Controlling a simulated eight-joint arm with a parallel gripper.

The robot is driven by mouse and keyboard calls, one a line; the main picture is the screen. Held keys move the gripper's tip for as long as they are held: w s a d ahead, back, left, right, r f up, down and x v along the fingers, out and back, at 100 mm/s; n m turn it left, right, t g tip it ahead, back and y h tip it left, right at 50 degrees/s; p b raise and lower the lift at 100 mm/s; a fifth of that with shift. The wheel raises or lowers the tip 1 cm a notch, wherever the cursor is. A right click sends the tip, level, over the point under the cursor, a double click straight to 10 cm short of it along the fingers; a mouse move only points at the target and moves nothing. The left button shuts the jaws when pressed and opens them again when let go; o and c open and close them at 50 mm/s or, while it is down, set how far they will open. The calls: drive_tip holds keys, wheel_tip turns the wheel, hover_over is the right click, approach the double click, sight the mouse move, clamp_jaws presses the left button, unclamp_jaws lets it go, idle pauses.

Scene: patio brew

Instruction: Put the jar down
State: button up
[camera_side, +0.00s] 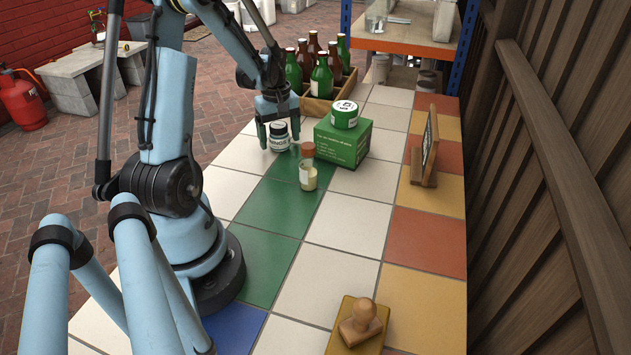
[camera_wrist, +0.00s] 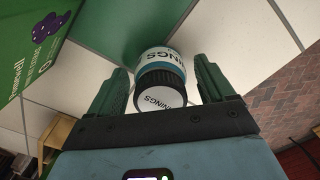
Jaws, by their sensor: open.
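The jar (camera_side: 279,136) is small, with a dark lid and a white and blue label. It stands upright on the tiled table (camera_side: 352,228), left of the green box. In the wrist view the jar (camera_wrist: 162,78) sits between the two dark green fingers of my gripper (camera_wrist: 160,88), with its lid toward the camera. My gripper (camera_side: 278,130) is open around the jar, and a gap shows between each finger and the jar. The far side of the jar is hidden.
A small bottle (camera_side: 308,172) with an orange-brown cap stands close at the jar's right. A green box (camera_side: 343,143) carries a round tin (camera_side: 345,114). A wooden crate (camera_side: 322,104) of bottles is behind. A stamp (camera_side: 360,318) rests near the front. The middle tiles are clear.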

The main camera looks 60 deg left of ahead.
sight(279, 125)
wheel_tip(279, 125, up, 11)
drive_tip(key=shift+d+r, duration=0.1)
drive_tip(key=shift+r, duration=0.1)
drive_tip(key=w+d+r+m+t, duration=0.1)
drive_tip(key=d+m+t, duration=0.6)
drive_tip(key=d+m, duration=1.1)
drive_tip(key=w+d, duration=0.1)
drive_tip(key=d, duration=1)
drive_tip(key=shift+d+r, duration=0.25)
drive_tip(key=shift+d, duration=0.05)
